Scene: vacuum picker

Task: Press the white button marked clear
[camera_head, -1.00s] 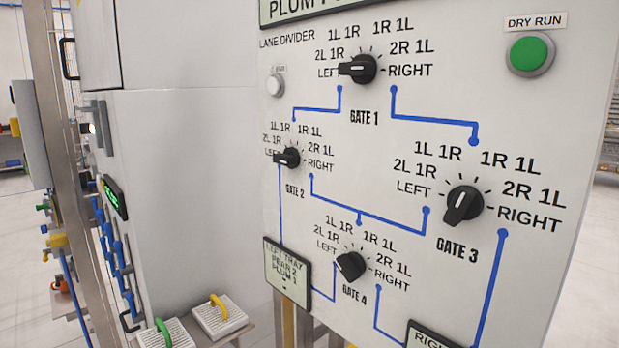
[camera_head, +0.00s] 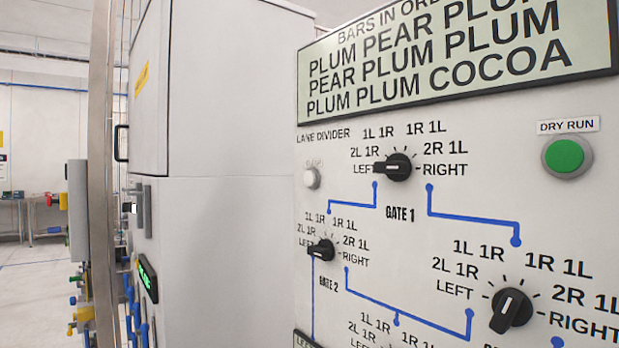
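A small round white button (camera_head: 311,178) sits on the upper left of the white control panel (camera_head: 470,215), below the words LANE DIVIDER. A faint small label is above the button, too blurred to read for certain. No other white button shows on the panel. Neither of my grippers is in view, and nothing touches the button.
Black knobs for gate 1 (camera_head: 398,167), gate 2 (camera_head: 321,250) and another gate (camera_head: 511,310) are on the panel. A green DRY RUN button (camera_head: 567,156) is at right. A text display (camera_head: 455,60) is above. A grey cabinet (camera_head: 235,200) stands left.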

